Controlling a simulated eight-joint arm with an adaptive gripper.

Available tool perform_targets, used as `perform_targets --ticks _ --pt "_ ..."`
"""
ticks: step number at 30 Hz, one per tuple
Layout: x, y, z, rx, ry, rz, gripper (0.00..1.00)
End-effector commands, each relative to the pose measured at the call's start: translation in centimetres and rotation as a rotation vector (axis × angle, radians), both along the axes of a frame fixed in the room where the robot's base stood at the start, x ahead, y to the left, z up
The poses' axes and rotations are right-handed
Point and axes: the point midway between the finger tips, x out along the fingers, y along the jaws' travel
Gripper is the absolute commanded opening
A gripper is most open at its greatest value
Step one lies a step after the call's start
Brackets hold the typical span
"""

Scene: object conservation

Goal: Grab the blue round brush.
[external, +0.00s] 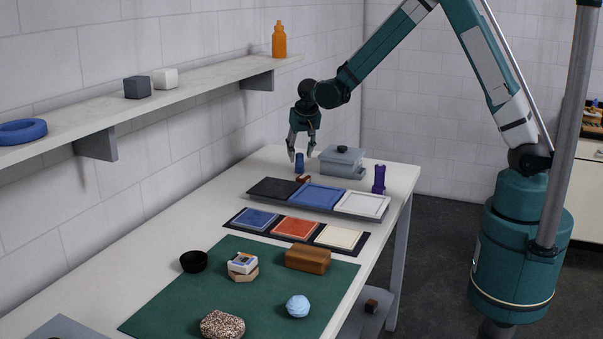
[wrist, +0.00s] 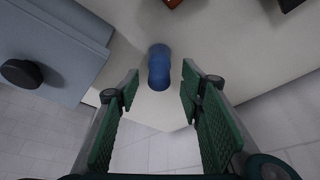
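The blue round brush (external: 299,163) stands on the far end of the white table in the external view. In the wrist view the blue brush (wrist: 159,67) shows from above, just beyond the fingertips and between their lines. My gripper (external: 301,153) points down over the brush, with one finger to each side in the picture. In the wrist view my gripper (wrist: 160,90) has its green-padded fingers spread wide with nothing between the pads. I cannot tell the exact height of the fingertips against the brush.
A grey lidded box (external: 342,162) stands close right of the brush. A small reddish-brown block (external: 303,178) lies just in front. A purple bottle-like object (external: 379,180) stands further right. A tray of coloured panels (external: 318,197) lies nearer. The wall shelf (external: 208,87) runs along the left.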

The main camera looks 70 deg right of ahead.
Motion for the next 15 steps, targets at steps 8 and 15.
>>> perform_targets --ticks 8,15 --pt "0.4 -0.6 -2.2 0.0 0.0 0.0 0.38" --pt "0.8 -1.1 -4.1 0.0 0.0 0.0 0.38"
